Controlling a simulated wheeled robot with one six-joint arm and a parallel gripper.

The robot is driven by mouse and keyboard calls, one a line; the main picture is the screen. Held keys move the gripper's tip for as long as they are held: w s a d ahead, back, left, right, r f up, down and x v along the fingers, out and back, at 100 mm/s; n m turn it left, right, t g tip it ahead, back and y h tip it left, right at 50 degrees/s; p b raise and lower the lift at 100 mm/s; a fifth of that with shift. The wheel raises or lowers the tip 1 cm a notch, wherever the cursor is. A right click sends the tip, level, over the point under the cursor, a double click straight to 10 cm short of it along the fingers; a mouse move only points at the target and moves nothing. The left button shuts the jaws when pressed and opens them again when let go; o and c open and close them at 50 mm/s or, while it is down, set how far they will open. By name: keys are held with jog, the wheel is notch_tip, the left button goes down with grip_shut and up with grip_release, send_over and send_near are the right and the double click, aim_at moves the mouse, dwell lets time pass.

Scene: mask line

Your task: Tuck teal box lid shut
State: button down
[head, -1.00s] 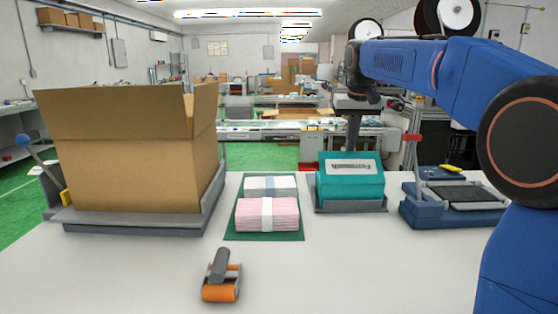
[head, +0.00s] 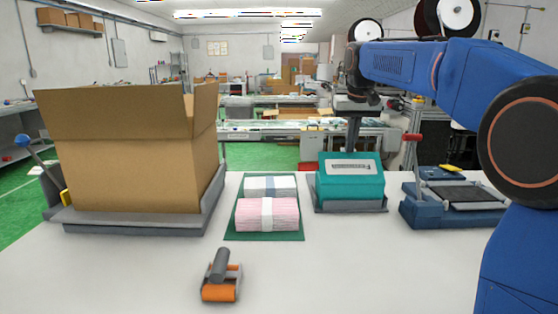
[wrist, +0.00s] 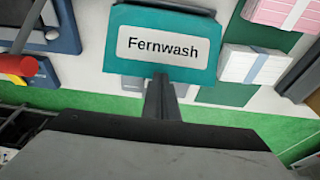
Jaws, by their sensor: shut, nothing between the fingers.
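The teal box (head: 350,190) stands in a grey holder (head: 350,209) right of the middle of the table. Its lid, with a white "Fernwash" label (head: 351,168), lies over the top; whether its edge is tucked in I cannot tell. In the wrist view the labelled teal face (wrist: 160,70) fills the upper middle. My gripper (head: 352,150) is shut and empty, pointing down at the box's far top edge. Its tips are partly hidden behind the lid in the head view. In the wrist view my gripper (wrist: 162,82) meets the lid's lower edge; contact is unclear.
A large open cardboard carton (head: 135,155) stands at left in a grey frame. Banded pink (head: 250,214) and white stacks lie on a green mat (head: 240,236) beside the box. A blue device with a red-knobbed lever (head: 450,210) stands at right. An orange roller (head: 221,290) lies in front.

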aim_at(350, 158)
jog(key=shift+s+x, duration=0.25)
jog(key=shift+x, duration=0.8)
jog(key=shift+s+x, duration=0.25)
jog(key=shift+x, duration=0.8)
jog(key=shift+s+x, duration=0.25)
jog(key=shift+x, duration=0.8)
jog(key=shift+f, duration=0.1)
jog(key=shift+w+r+v, duration=0.1)
jog(key=shift+w+v, duration=0.2)
jog(key=shift+v, duration=1)
jog(key=shift+w+r+v, duration=0.1)
jog(key=shift+w+v, duration=0.2)
jog(key=shift+v, duration=0.95)
jog(key=shift+w+r+v, duration=0.1)
jog(key=shift+w+v, duration=0.25)
jog(key=shift+v, duration=0.95)
jog(key=shift+f, duration=0.1)
